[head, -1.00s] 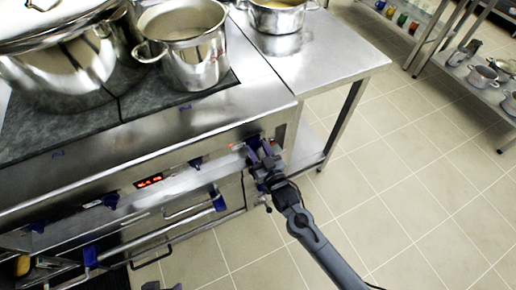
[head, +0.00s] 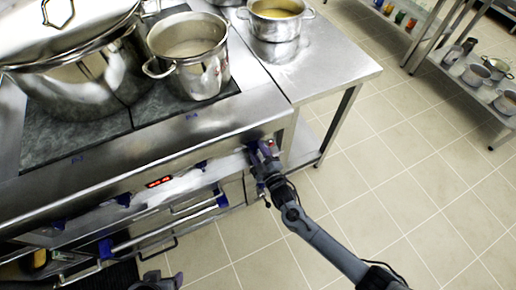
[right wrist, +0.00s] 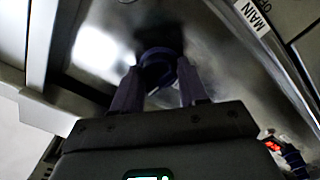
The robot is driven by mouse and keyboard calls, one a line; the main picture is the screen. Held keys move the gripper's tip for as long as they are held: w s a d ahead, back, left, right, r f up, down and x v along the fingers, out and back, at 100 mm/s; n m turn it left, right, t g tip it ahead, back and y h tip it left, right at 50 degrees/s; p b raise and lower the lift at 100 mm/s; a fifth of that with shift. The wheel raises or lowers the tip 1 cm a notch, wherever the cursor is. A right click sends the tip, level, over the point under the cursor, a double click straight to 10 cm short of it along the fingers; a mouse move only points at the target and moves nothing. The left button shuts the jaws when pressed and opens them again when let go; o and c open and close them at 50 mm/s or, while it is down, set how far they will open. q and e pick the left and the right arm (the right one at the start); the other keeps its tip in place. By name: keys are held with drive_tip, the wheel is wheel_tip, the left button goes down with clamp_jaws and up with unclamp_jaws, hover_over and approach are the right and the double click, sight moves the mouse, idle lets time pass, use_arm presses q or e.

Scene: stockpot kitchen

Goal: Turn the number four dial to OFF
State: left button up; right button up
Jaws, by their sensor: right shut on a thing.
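My right gripper (head: 258,152) is at the right end of the stove's front panel. In the right wrist view its two purple fingers stand either side of a round dark blue dial (right wrist: 158,60), shut on it. In the head view the fingers mostly hide this dial. I cannot read a number or an OFF mark for it. Other blue dials (head: 201,166) sit along the panel to the left. Part of my left gripper (head: 160,281) shows at the bottom edge of the head view; its jaw state is unclear.
A red lit display (head: 160,182) sits on the panel between dials. Oven handles (head: 200,205) with blue ends stick out below. Steel pots (head: 190,60) stand on the cooktop. A MAIN label (right wrist: 254,17) shows in the right wrist view. The tiled floor (head: 400,190) at right is clear.

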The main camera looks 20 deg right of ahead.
drive_tip(key=shift+n+p, duration=0.35)
drive_tip(key=shift+n, duration=0.45)
drive_tip(key=o, duration=1.1)
drive_tip(key=shift+c, duration=0.2)
drive_tip(key=s+d+p, duration=0.1)
drive_tip(key=s+p, duration=0.2)
drive_tip(key=s, duration=0.7)
drive_tip(key=shift+s+d, duration=0.25)
drive_tip(key=shift+s, duration=0.1)
